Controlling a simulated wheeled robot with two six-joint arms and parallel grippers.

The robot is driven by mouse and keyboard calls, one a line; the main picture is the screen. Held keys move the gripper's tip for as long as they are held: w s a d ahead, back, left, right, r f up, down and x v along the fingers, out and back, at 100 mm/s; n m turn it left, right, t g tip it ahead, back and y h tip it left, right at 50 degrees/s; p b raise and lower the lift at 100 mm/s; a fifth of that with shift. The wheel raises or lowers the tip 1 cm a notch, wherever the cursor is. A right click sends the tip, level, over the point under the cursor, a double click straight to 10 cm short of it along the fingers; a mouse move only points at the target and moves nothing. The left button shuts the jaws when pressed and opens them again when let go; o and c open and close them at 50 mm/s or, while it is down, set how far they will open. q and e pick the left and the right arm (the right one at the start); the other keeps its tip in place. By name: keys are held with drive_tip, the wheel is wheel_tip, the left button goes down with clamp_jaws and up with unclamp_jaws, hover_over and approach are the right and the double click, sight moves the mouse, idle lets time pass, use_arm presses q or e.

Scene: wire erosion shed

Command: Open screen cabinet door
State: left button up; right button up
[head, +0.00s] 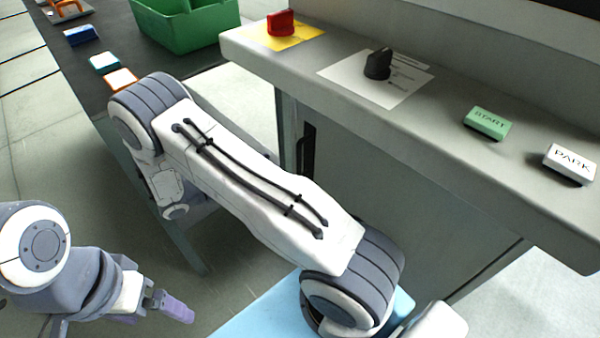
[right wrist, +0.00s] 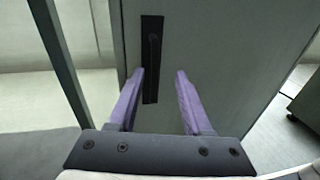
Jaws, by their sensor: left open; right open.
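The grey screen cabinet door (head: 370,195) is below the console ledge and looks shut. Its dark upright handle (head: 307,148) is near the door's left edge, partly hidden by my right arm. In the right wrist view the handle (right wrist: 152,50) is in a black recess on the door (right wrist: 220,45). My right gripper (right wrist: 160,74) is open with purple fingers. The handle's lower part shows between the fingers, nearer the left one; I cannot tell if they touch. In the head view this gripper is hidden behind my arm. My left gripper (head: 174,306) is open and empty, low at left.
The console ledge (head: 450,85) overhangs the door, with a red switch (head: 281,22), a black knob (head: 378,64), a START button (head: 488,122) and a PARK button (head: 571,164). A green bin (head: 190,30) stands on a dark bench at the back. Floor at lower left is clear.

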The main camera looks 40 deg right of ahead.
wheel_tip(320, 180, down, 2)
drive_tip(key=d, duration=0.1)
drive_tip(key=b, duration=0.2)
hover_over(299, 174)
drive_tip(key=shift+w+d+f+n+h, duration=0.1)
drive_tip(key=shift+w+d+n+h, duration=0.2)
use_arm(q)
wheel_tip(299, 174, down, 3)
drive_tip(key=shift+r, duration=0.2)
use_arm(e)
clamp_jaws()
drive_tip(key=shift+a, duration=0.15)
idle(0.7)
